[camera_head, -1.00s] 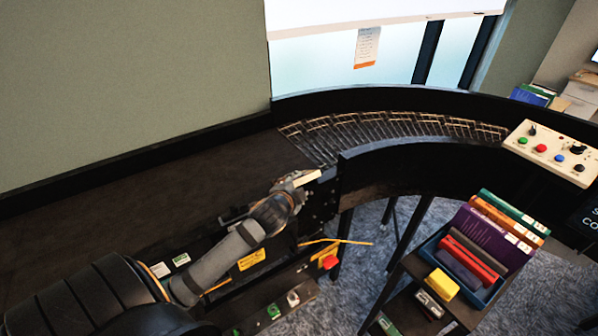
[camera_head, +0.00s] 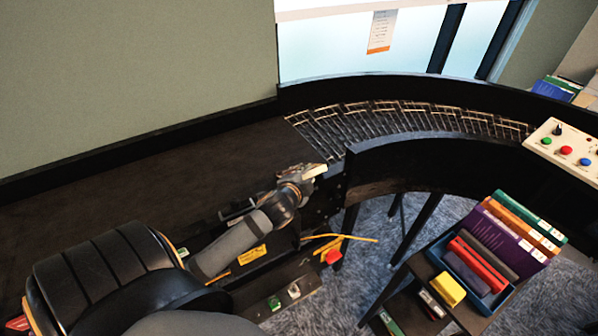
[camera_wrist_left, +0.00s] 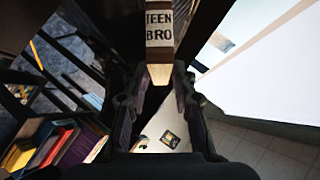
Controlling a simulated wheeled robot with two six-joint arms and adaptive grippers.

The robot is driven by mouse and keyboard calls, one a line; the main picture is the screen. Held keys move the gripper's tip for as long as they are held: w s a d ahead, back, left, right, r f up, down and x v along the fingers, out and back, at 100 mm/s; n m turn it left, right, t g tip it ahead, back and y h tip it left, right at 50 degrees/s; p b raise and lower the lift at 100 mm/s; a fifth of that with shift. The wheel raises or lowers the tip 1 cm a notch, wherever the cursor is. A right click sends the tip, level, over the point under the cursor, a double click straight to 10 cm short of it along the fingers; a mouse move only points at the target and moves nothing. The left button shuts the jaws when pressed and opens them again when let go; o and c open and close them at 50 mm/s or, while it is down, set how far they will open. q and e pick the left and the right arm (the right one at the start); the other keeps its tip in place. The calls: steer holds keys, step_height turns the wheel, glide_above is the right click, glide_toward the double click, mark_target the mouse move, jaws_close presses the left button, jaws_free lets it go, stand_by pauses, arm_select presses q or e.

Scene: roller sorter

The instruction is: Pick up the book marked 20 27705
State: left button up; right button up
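My left gripper (camera_head: 306,176) is over the right end of the dark flat bed, near the start of the roller curve. The number 20 27705 is not readable on any book in view. My right gripper is not in view.
The metal roller curve (camera_head: 400,117) bends right between black walls. A cart (camera_head: 423,270) at lower right carries a blue bin (camera_head: 505,297) with several upright books and a yellow block (camera_head: 450,289). A button panel (camera_head: 565,148) is at the right. A red button (camera_head: 333,257) is below the gripper.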

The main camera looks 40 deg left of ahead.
arm_select(q)
steer(key=shift+w+a+f, duration=0.1)
steer(key=shift+w+a, duration=0.05)
steer(key=shift+c, duration=1.2)
steer(key=shift+w, duration=0.15)
jaws_close()
steer(key=shift+w+r, duration=0.1)
steer(key=shift+r, duration=0.4)
step_height(320, 180, up, 17)
steer(key=shift+b, duration=0.3)
steer(key=shift+o, duration=0.8)
jaws_free()
jaws_close()
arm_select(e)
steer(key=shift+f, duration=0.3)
